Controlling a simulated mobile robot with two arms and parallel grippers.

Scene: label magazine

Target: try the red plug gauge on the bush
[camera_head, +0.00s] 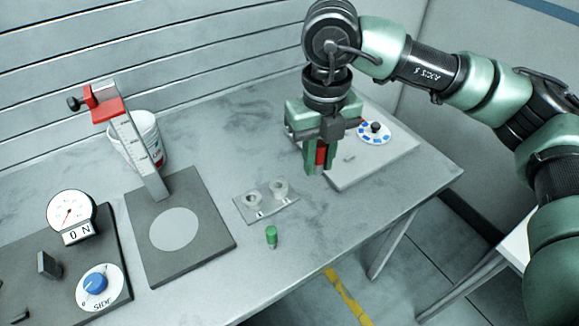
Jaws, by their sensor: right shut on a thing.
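My right gripper (318,158) is shut on the red plug gauge (320,155), which shows as a red strip between the green fingers. It is held above the table towards the right; the gauge's lower end is hidden or too small to make out. A small grey plate (265,213) with two pale round ring-like pieces, left (252,199) and right (280,187), lies on the table, left of and below the gripper in the picture. I cannot tell which of them is the bush. A green plug gauge (271,236) stands upright in front of this plate. My left gripper is out of view.
A dark base (205,262) carries an upright scale with a red slider (103,104); a white bucket (148,140) stands behind. A panel with a dial (70,211) and blue knob (96,283) is at left. A light board (392,155) with a blue-marked disc (373,134) is at right.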

